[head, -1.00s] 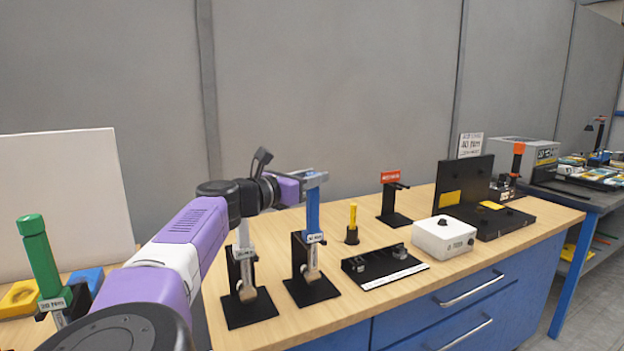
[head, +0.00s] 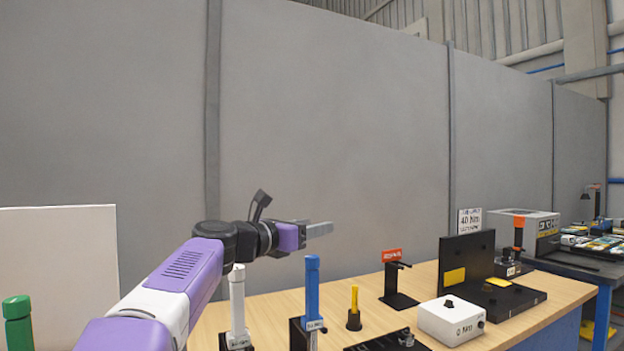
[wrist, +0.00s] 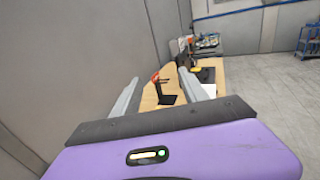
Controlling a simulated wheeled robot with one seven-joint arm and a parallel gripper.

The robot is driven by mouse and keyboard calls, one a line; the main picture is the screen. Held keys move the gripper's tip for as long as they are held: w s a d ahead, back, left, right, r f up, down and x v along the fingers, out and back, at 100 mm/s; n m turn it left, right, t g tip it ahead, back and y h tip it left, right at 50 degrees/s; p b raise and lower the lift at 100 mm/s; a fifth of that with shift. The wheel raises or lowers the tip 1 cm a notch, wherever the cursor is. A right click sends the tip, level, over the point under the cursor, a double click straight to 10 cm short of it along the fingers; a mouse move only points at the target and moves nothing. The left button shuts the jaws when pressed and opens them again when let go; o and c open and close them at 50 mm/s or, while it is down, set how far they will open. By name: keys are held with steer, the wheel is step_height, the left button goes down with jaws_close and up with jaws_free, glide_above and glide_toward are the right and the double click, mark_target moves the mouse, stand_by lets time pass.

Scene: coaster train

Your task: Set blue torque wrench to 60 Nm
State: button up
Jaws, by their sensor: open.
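The blue torque wrench (head: 312,285) stands upright in a black stand on the wooden bench, with a small label at its lower part that is too small to read. My gripper (head: 320,229) is open and empty, raised above and close to the top of the blue wrench in the head view. In the wrist view my gripper's two fingers (wrist: 158,95) are spread apart with nothing between them. The blue wrench does not show in the wrist view. A sign (head: 470,221) at the back of the bench reads 40 Nm.
A white-handled wrench (head: 237,298) stands left of the blue one, and a green-handled one (head: 17,322) at far left.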

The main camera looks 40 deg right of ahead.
mark_target(313, 256)
step_height(313, 256, up, 12)
steer(key=shift+r, duration=0.25)
steer(key=shift+d, duration=0.1)
